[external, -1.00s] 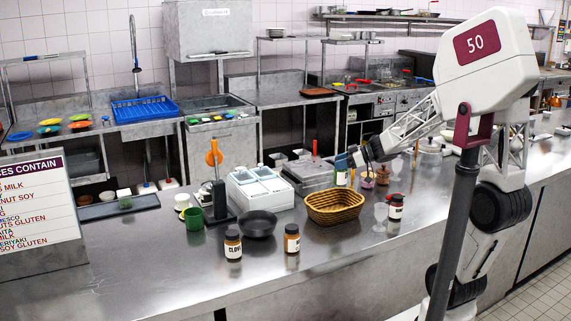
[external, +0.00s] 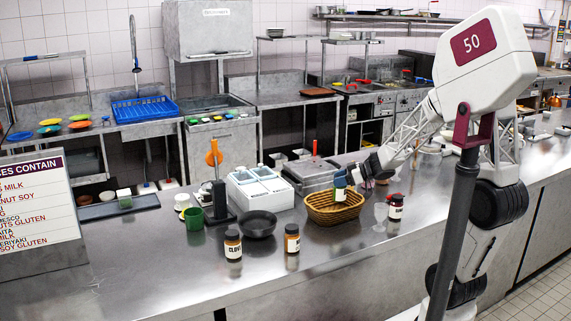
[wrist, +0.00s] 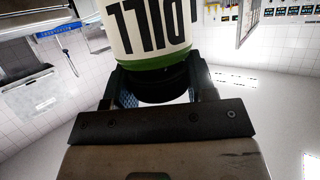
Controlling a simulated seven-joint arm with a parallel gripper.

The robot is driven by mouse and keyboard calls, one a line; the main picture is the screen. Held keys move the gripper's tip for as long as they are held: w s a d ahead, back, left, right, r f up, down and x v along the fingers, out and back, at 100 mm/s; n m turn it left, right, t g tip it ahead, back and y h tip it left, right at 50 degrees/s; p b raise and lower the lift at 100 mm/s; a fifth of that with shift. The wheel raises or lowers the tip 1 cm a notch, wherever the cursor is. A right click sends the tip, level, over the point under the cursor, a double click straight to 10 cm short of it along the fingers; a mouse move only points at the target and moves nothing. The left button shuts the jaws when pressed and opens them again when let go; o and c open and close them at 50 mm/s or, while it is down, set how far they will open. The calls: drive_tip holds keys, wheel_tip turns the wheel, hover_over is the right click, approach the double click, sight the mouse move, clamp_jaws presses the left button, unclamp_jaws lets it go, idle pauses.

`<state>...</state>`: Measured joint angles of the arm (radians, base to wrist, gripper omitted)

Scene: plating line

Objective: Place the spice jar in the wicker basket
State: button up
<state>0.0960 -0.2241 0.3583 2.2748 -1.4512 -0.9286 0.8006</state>
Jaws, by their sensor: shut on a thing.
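A spice jar with a white label and green band (wrist: 148,35) fills the top of the wrist view, its lettering upside down. My gripper (wrist: 155,85) is shut on its dark end. In the external view the jar (external: 340,193) is small, held by my gripper (external: 341,180) at the wicker basket. The wicker basket (external: 322,216) is tan and stands on the steel counter. The jar overlaps the basket's far right part in the picture; I cannot tell whether it touches the basket.
Two other jars, one labelled CLOVES (external: 233,246) and one brown (external: 292,239), stand at the front. A red-capped jar (external: 396,207) stands right of the basket. A black bowl (external: 258,224) and white container (external: 260,188) are to the left.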

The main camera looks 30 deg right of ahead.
sight(338, 196)
drive_tip(key=shift+f, duration=1.95)
drive_tip(key=shift+f, duration=1.85)
drive_tip(key=shift+f, duration=0.15)
drive_tip(key=o, duration=1.3)
drive_tip(key=shift+o, duration=0.2)
drive_tip(key=v, duration=1.2)
drive_tip(key=shift+r, duration=0.2)
